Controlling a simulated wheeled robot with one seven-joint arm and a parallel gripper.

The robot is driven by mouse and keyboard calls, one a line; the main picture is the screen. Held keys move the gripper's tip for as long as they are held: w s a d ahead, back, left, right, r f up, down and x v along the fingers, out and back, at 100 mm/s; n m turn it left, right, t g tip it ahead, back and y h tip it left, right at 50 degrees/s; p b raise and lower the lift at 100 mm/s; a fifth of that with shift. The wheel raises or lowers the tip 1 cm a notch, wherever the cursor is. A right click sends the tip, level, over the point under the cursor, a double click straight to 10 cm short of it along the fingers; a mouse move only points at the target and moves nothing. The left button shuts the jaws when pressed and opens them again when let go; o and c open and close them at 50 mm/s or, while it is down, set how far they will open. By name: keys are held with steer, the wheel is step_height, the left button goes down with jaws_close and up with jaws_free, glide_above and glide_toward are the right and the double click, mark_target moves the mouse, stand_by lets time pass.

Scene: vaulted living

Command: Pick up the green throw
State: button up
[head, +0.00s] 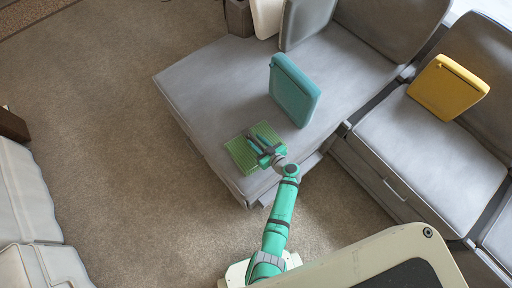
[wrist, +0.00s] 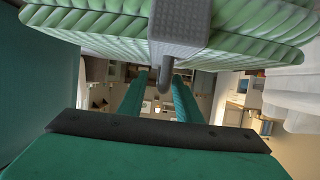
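The green throw (head: 239,155) is a flat, ribbed light-green piece near the front corner of the grey chaise seat. My gripper (head: 259,147) is over its right part in the head view and hides some of it. In the wrist view the ribbed throw (wrist: 90,22) spans the top, close to the camera, with a grey block across its middle. I cannot tell whether my fingers grip it, or whether it rests on the seat or is slightly raised.
A teal cushion (head: 293,90) stands on the chaise (head: 215,85) behind the throw. A pale sofa (head: 25,200) is at the left edge. Carpet (head: 110,110) between is clear.

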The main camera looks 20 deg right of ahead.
steer(key=shift+w+a, duration=0.1)
steer(key=shift+a, duration=0.1)
steer(key=shift+d, duration=0.2)
jaws_close()
steer(key=shift+a, duration=0.15)
stand_by(0.4)
steer(key=shift+w, duration=0.1)
stand_by(0.5)
